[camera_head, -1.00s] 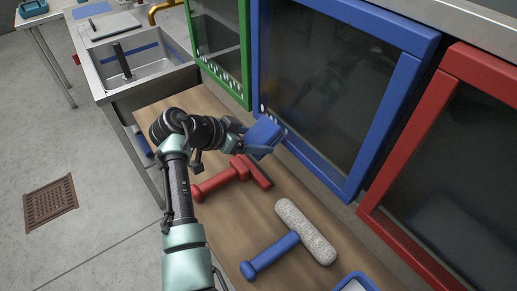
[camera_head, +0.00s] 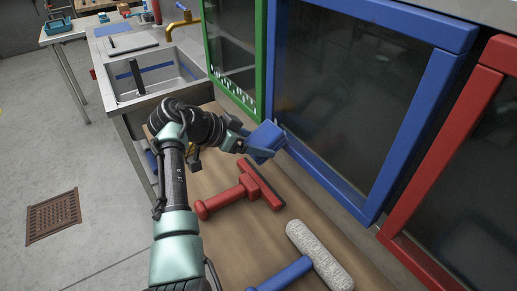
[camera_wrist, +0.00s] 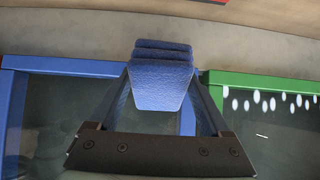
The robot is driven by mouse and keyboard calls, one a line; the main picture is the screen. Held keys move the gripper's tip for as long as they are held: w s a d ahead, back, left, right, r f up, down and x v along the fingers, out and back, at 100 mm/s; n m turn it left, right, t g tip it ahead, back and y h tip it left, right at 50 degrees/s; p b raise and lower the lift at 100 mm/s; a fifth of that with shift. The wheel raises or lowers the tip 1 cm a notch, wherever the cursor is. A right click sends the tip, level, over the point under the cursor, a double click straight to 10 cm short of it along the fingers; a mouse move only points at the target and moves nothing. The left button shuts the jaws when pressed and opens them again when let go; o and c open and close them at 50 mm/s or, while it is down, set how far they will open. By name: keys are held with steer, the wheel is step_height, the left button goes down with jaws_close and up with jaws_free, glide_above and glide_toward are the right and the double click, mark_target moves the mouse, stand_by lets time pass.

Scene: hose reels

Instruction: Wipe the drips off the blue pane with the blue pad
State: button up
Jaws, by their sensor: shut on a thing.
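My gripper (camera_head: 258,145) is shut on the blue pad (camera_head: 266,138) near the lower left corner of the blue-framed pane (camera_head: 345,95). In the wrist view, the pad (camera_wrist: 161,85) sits between both fingers of my gripper (camera_wrist: 162,78). The pad overlaps the blue frame there; I cannot tell whether it touches the glass. No white drips show on the visible part of the blue pane, though the pad and gripper hide its lower left corner.
The green-framed pane (camera_head: 234,45) on the left carries white drips (camera_wrist: 270,101). A red squeegee (camera_head: 240,193) and a blue-handled roller (camera_head: 318,255) lie on the wooden bench below. A red-framed pane (camera_head: 470,140) stands at right; a sink (camera_head: 150,75) is at left.

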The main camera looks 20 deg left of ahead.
mark_target(248, 136)
steer(key=shift+w+a+f+b, duration=0.2)
steer(key=shift+w+a+b, duration=0.65)
steer(key=shift+b, duration=1)
steer(key=shift+a+r+b, duration=0.15)
steer(key=shift+a+b, duration=0.2)
steer(key=shift+s+a+r+p, duration=0.15)
steer(key=shift+s+a+p, duration=0.25)
steer(key=shift+s+p, duration=0.05)
steer(key=shift+s+a+p, duration=0.3)
steer(key=shift+s+a, duration=0.25)
steer(key=shift+s, duration=0.25)
steer(key=shift+s+a+p, duration=0.35)
steer(key=shift+s+a, duration=0.2)
steer(key=shift+s, duration=0.2)
steer(key=shift+s+a+p, duration=0.3)
steer(key=shift+s+a, duration=0.25)
steer(key=shift+s, duration=0.25)
